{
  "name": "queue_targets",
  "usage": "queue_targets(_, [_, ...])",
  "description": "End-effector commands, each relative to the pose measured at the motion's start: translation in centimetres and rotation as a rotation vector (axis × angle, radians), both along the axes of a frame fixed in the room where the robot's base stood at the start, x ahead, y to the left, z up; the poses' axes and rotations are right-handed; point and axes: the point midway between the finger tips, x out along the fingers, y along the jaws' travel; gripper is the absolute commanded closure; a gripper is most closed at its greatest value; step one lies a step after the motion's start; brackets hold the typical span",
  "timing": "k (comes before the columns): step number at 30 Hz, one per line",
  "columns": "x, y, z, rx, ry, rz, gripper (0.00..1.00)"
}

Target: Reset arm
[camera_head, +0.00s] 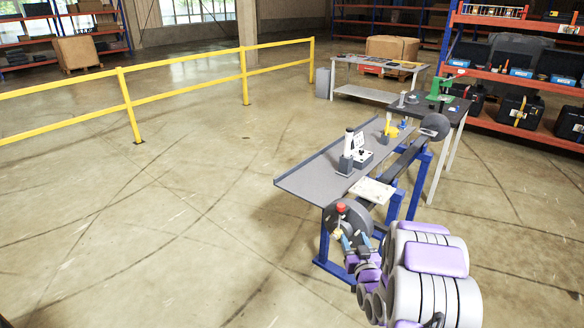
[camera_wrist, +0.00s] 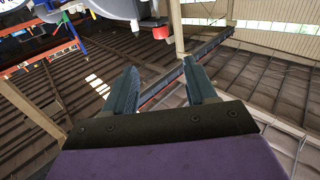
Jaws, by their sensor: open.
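My gripper (camera_head: 345,242) is at the near left end of the grey workbench (camera_head: 308,184) in the head view, close to a dark round disc (camera_head: 358,217) with a red knob (camera_head: 341,208). Whether it touches them I cannot tell. In the wrist view my gripper (camera_wrist: 160,68) has its two teal fingers spread apart with nothing between them. The red knob (camera_wrist: 160,33) shows beyond the fingers, with the ceiling behind. My purple and grey arm fills the lower right of the head view.
The bench has blue legs (camera_head: 324,242) and carries a white and black device (camera_head: 359,150) and a yellow item (camera_head: 390,129). A second dark table (camera_head: 457,108) stands behind. A yellow railing (camera_head: 185,93) runs at left. Open floor lies left of the bench.

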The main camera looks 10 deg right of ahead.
Motion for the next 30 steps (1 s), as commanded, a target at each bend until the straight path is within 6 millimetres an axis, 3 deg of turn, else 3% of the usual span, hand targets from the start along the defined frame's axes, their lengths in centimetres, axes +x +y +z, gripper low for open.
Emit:
queue_targets(8, [0.3,1.6,1.2,-0.026,0.164,0.012,0.44])
queue_targets(14, [-1.5,3.8,2.5,-0.044,0.412,0.009,0.44])
queue_targets(23, [-8.4,7.5,4.9,-0.027,0.773,-0.013,0.44])
queue_targets(30, [-17.2,11.4,7.4,0.011,1.054,-0.016,0.44])
